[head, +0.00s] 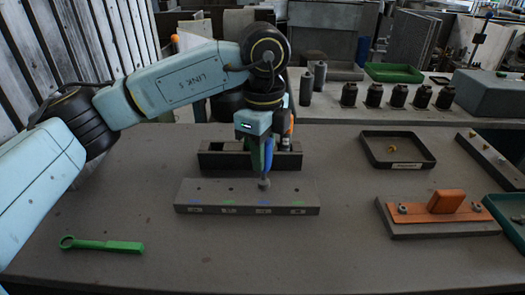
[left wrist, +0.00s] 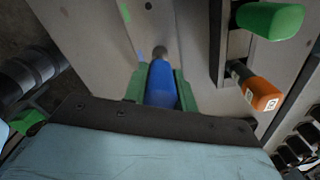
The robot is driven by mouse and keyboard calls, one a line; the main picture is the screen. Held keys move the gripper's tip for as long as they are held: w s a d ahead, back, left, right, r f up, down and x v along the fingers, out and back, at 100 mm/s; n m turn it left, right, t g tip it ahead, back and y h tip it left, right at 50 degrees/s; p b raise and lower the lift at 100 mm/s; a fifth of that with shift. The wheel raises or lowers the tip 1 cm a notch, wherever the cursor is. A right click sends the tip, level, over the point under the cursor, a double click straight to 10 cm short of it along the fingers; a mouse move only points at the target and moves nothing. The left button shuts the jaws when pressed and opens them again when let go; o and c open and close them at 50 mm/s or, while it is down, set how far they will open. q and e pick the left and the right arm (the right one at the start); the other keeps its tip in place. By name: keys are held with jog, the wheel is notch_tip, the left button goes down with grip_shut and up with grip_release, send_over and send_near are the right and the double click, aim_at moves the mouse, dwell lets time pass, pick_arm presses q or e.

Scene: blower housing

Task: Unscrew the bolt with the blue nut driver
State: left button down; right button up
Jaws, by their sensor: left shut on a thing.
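My left gripper (head: 262,140) is shut on the blue nut driver (head: 268,154), which points down. In the left wrist view the blue handle (left wrist: 161,85) is between two green fingers (left wrist: 160,90). The driver's grey round tip (head: 264,184) is at the top of a long grey block (head: 222,196), above the third of its coloured marks. I cannot tell whether it touches; any bolt under it is hidden. Two bolt heads (head: 403,208) (head: 476,207) show on an orange part (head: 430,216) on a grey plate at the right. My right gripper is not in view.
A dark rack (head: 210,158) behind the block holds drivers with orange (left wrist: 263,95) and green (left wrist: 270,20) handles. A black tray (head: 376,152) with a small yellow piece (head: 392,149) is right of it. A green wrench (head: 105,245) lies front left. The front middle of the table is clear.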

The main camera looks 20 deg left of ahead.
pick_arm(q)
jog(key=shift+r+p, duration=0.95)
jog(key=shift+r, duration=0.55)
notch_tip(320, 180, up, 5)
jog(key=p, duration=0.3)
jog(key=shift+f, duration=0.1)
